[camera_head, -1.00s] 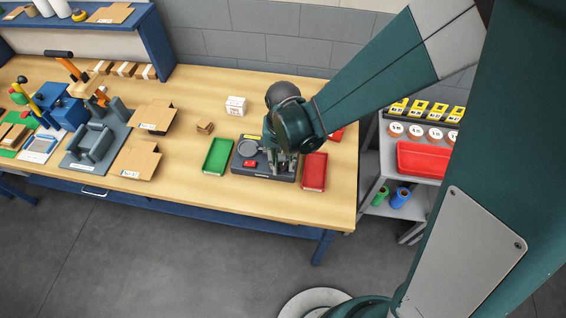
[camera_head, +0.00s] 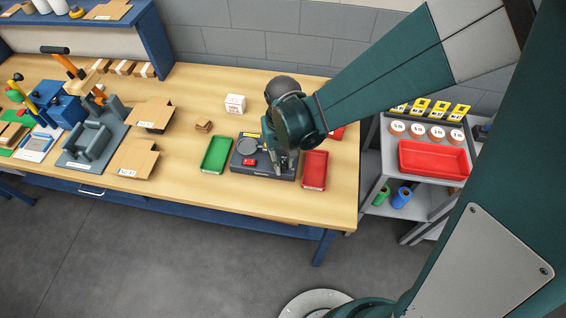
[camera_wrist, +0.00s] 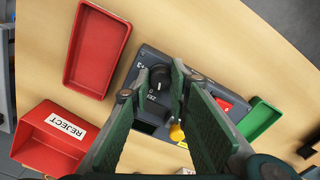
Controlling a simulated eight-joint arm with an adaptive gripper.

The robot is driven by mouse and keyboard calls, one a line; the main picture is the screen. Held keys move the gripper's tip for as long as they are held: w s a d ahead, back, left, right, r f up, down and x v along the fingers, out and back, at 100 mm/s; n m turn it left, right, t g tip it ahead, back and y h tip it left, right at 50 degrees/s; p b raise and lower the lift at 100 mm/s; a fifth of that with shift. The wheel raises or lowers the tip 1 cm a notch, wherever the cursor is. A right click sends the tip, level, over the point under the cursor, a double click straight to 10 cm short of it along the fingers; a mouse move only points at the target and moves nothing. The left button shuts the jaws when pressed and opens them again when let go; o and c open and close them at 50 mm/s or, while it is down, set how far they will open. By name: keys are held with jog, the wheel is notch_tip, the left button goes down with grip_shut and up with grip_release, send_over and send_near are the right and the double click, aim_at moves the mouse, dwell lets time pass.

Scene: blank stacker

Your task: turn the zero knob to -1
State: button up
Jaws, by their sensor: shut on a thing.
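The zero knob (camera_wrist: 158,77) is a dark round knob with a pale pointer line, on the dark grey device (camera_head: 262,171). My gripper (camera_wrist: 159,84) is shut on it, one finger on each side, in the wrist view. In the head view my gripper (camera_head: 280,166) is over the right part of the device, and the wrist hides the knob there. The device also has a round grey plate (camera_head: 247,146) and a red button (camera_head: 249,162).
A green tray (camera_head: 216,155) stands left of the device and a red tray (camera_head: 314,170) right of it, both close. A red REJECT bin (camera_wrist: 42,150) and a yellow-orange part (camera_wrist: 177,133) show in the wrist view. A small white box (camera_head: 235,103) stands behind.

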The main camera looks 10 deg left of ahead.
aim_at(283, 164)
jog(key=shift+n+b, duration=0.4)
jog(key=shift+n, duration=0.6)
jog(key=o, duration=0.9)
jog(key=shift+r, duration=0.15)
notch_tip(283, 164, up, 12)
dwell(0.8)
